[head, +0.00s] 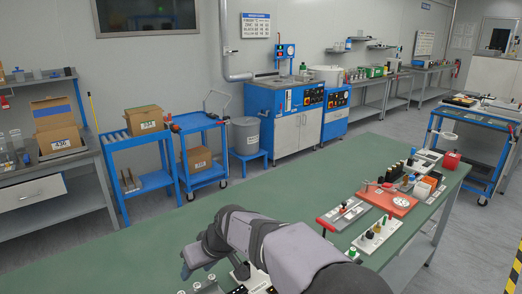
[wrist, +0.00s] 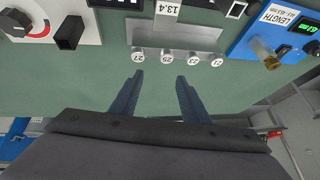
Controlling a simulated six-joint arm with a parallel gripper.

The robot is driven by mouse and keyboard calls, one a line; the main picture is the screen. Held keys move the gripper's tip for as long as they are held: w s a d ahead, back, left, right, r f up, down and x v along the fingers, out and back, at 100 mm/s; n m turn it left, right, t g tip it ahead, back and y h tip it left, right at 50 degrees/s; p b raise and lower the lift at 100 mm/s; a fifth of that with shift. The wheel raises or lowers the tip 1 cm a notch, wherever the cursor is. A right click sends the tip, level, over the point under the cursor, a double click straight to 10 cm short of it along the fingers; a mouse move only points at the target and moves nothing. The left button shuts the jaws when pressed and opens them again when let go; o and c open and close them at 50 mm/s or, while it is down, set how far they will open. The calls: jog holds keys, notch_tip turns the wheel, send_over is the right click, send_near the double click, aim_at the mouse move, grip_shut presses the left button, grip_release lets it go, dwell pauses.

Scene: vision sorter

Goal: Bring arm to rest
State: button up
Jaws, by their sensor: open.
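My gripper (wrist: 160,76) shows in the wrist view with its two dark fingers apart and nothing between them. Green tabletop (wrist: 160,100) shows between and beyond the fingers. In the head view my arm reaches from the bottom right over the green table (head: 110,255) and bends down at its left end. Beyond the fingertips in the wrist view, a grey holder (wrist: 178,35) carries several round pieces with numbered white ends. The fingers are apart from it.
A blue length gauge (wrist: 262,30) with a brass piece (wrist: 266,54) lies at the wrist view's upper right, and a device with a red dial (wrist: 38,26) at upper left. In the head view, an orange-red tray (head: 390,200) and a grey-red tray (head: 343,214) stand on the table's right.

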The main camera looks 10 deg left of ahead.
jog(key=d+m, duration=0.1)
jog(key=d, duration=0.2)
jog(key=d+r+h+p, duration=0.1)
jog(key=d, duration=0.3)
jog(key=d+m+p, duration=0.1)
jog(key=d, duration=0.3)
jog(key=shift+w+r+m, duration=0.1)
jog(key=shift+r+m, duration=0.1)
jog(key=shift+m, duration=0.1)
jog(key=s+d+m+g+h+p, duration=0.1)
jog(key=s+d+m+h+p, duration=0.1)
jog(key=s+d, duration=0.9)
jog(key=s+d+m+g+h+p, duration=0.2)
jog(key=s+d+m+p, duration=0.2)
jog(key=s+d, duration=0.6)
jog(key=d+p, duration=0.2)
jog(key=d, duration=0.3)
jog(key=shift+s+d+r+p, duration=0.15)
jog(key=shift+s+r+p, duration=0.1)
jog(key=shift+s+p, duration=0.15)
